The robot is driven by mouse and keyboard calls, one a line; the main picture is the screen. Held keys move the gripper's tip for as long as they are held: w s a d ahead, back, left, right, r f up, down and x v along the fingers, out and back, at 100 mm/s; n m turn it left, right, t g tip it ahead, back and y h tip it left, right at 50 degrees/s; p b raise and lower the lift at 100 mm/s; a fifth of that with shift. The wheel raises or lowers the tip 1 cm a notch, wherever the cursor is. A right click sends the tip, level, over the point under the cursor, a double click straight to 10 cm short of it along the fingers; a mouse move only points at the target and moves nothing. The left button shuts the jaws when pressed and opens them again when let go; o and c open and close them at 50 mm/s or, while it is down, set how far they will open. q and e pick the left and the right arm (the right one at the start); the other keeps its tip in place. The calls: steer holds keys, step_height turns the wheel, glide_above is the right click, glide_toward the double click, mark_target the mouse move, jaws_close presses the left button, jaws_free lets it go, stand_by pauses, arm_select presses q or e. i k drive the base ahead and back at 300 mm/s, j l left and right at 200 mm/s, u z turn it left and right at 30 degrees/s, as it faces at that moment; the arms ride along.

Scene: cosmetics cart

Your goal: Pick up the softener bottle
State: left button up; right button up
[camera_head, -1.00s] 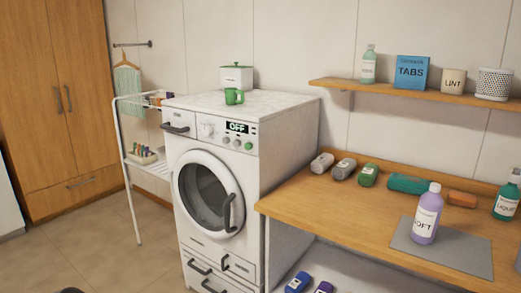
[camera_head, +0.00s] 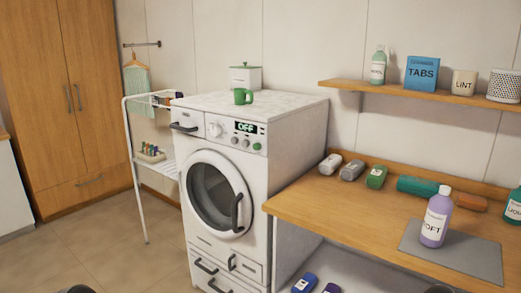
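The softener bottle (camera_head: 436,217) is purple with a white cap and a label reading "OFT" in the visible part. It stands upright on a grey mat (camera_head: 411,239) on the wooden counter, at the right of the head view. Nothing is holding it. Neither gripper can be made out. Only small dark rounded parts, perhaps of my arms, show at the bottom edge, left and right of centre.
The wooden counter (camera_head: 335,209) holds several small bottles at its back left, a teal roll (camera_head: 416,186) and a green bottle (camera_head: 514,206). A shelf (camera_head: 400,92) hangs above. The washing machine (camera_head: 290,140) stands to the left. The counter's front left is clear.

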mark_target(440, 209)
steer(key=z, duration=0.95)
steer(key=l+z, duration=0.2)
steer(key=z, duration=0.15)
steer(key=i+l, duration=0.15)
steer(key=l, duration=0.2)
steer(key=i+l, duration=0.1)
steer(key=l, duration=0.25)
steer(key=i+l, duration=0.15)
steer(key=l, duration=0.2)
steer(key=i+l, duration=0.15)
steer(key=l, duration=0.2)
